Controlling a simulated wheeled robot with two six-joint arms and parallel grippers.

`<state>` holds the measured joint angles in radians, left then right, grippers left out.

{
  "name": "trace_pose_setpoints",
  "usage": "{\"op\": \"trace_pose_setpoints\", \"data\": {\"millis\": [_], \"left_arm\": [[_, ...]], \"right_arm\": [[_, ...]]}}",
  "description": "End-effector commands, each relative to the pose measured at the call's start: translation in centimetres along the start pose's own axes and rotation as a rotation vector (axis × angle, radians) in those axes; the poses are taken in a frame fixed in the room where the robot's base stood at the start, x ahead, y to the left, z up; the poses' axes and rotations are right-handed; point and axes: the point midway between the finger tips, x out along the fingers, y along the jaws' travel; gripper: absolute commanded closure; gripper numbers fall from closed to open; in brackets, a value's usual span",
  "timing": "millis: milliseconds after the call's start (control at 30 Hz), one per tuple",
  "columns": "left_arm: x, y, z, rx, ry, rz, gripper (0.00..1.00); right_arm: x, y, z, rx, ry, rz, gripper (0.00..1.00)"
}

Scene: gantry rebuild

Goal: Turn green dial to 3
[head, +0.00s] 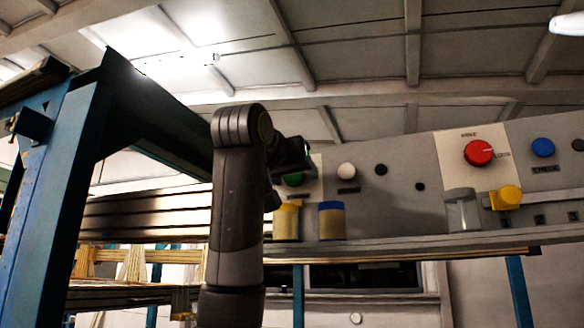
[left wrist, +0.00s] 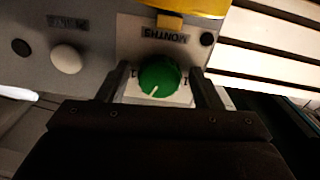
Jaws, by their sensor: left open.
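The green dial (left wrist: 159,78) sits on a pale plate on the grey panel. In the left wrist view its white pointer line points down and slightly left, towards my gripper's base. Marks show at both sides of it, too small to read surely. My left gripper (left wrist: 160,73) is open, with one finger on each side of the dial; I cannot tell whether they touch it. In the head view my left gripper (head: 295,158) is at the panel and partly hides the green dial (head: 293,180). My right gripper is not in view.
A white button (head: 346,170) is right of the green dial. A blue post (head: 50,190) stands left.

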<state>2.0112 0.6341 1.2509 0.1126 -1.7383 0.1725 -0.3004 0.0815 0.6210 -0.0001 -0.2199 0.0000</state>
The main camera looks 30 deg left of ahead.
Motion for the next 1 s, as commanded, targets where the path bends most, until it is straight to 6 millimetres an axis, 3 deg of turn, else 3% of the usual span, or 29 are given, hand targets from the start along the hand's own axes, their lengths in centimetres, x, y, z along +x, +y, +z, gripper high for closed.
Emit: {"op": "trace_pose_setpoints", "data": {"millis": [233, 567, 1000], "left_arm": [[0.1, 0.0, 0.0, 0.0, 0.0, 0.0, 0.41], [0.0, 0.0, 0.0, 0.0, 0.0, 0.0, 0.84], [0.0, 0.0, 0.2, -0.101, -0.001, 0.0, 0.85]], "right_arm": [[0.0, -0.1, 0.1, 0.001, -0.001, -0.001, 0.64], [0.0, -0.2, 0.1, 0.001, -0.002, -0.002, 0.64], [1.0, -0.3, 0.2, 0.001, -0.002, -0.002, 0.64]]}}
